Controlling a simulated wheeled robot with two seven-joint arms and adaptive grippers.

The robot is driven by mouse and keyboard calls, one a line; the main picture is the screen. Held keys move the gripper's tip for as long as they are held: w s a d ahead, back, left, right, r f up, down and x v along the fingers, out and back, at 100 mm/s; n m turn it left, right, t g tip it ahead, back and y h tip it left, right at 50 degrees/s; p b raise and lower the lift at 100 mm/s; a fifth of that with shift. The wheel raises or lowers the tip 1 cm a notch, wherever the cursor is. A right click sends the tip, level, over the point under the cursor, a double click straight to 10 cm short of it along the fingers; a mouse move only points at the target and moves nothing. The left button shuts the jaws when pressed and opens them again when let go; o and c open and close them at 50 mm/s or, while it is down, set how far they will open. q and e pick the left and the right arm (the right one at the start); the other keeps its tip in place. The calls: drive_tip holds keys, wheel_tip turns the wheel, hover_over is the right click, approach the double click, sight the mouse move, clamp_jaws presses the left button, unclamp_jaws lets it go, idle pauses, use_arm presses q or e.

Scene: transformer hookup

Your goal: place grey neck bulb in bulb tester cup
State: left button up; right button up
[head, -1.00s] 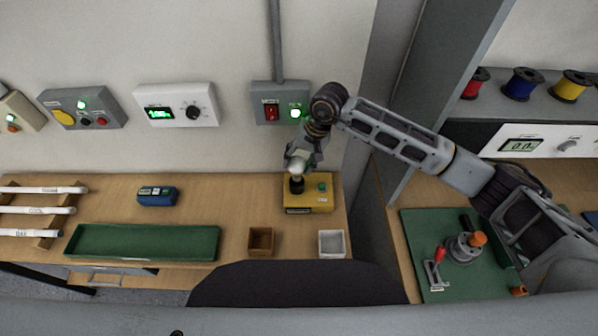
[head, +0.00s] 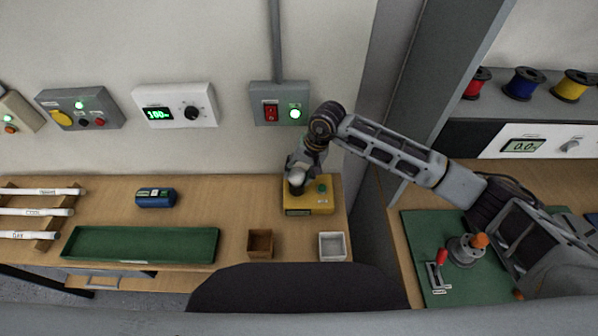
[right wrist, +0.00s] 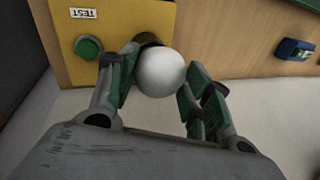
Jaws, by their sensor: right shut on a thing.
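The bulb (head: 297,176) is a white globe between the fingers of my right gripper (head: 297,171), over the yellow bulb tester (head: 323,199). In the right wrist view the globe (right wrist: 160,72) sits between the green-padded fingers of my right gripper (right wrist: 155,88), which is shut on it. The bulb's neck is hidden behind the globe. The dark tester cup (right wrist: 149,40) shows just past the globe; I cannot tell how far the bulb sits in it. The tester's green TEST button (right wrist: 88,47) is beside it. My left gripper is not in view.
A brown box (head: 260,243) and a white box (head: 332,245) stand in front of the tester. A green tray (head: 140,245) and a blue device (head: 155,197) are to the left. A switch box (head: 279,103) is on the wall behind. Bare bench lies left of the tester.

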idle(0.4)
drive_tip(key=o, duration=1.3)
drive_tip(key=shift+f, duration=0.1)
drive_tip(key=shift+r, duration=0.2)
drive_tip(key=shift+p+v, duration=0.75)
drive_tip(key=shift+v, duration=2.95)
